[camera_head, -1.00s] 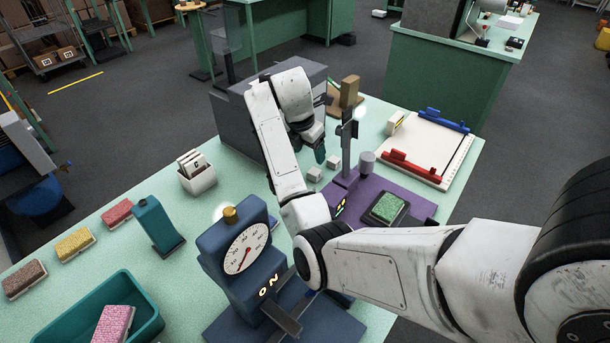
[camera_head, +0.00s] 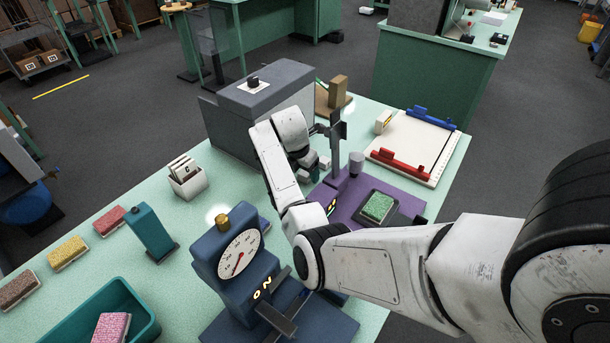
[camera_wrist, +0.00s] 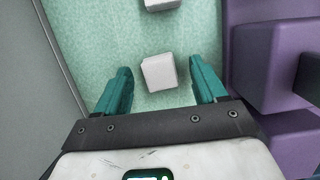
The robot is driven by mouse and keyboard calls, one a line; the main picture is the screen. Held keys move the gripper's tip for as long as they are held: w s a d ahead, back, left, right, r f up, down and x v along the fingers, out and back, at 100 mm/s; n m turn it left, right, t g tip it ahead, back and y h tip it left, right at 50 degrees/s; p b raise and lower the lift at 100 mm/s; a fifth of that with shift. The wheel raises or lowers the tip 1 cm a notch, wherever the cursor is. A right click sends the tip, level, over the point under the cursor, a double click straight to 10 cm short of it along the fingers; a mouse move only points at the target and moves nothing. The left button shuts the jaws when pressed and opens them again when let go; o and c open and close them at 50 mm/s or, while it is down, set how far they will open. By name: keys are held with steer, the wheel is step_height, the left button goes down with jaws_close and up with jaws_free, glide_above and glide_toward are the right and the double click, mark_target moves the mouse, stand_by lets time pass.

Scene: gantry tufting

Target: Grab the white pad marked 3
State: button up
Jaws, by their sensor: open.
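Two small white blocks, the only loose white pad-like pieces near my gripper, lie on the pale green tabletop; no number is legible on either. In the wrist view the nearer white block (camera_wrist: 158,72) lies in line with the gap between the fingers, and the farther white block (camera_wrist: 161,4) is cut off by the top edge. My gripper (camera_wrist: 162,84) has its teal fingers wide apart, with nothing held. In the head view my gripper (camera_head: 315,172) is low beside the white blocks (camera_head: 324,161), partly hidden by my wrist.
A purple stand (camera_wrist: 275,65) rises close right of the fingers, and a grey box (camera_head: 255,105) wall stands close left. The purple base bears a green pad (camera_head: 378,207). A blue dial press (camera_head: 240,255) stands in front, and a white card holder (camera_head: 188,182) at left.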

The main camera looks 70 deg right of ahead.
steer(key=shift+c, duration=0.4)
steer(key=c, duration=1.1)
steer(key=shift+r, duration=0.1)
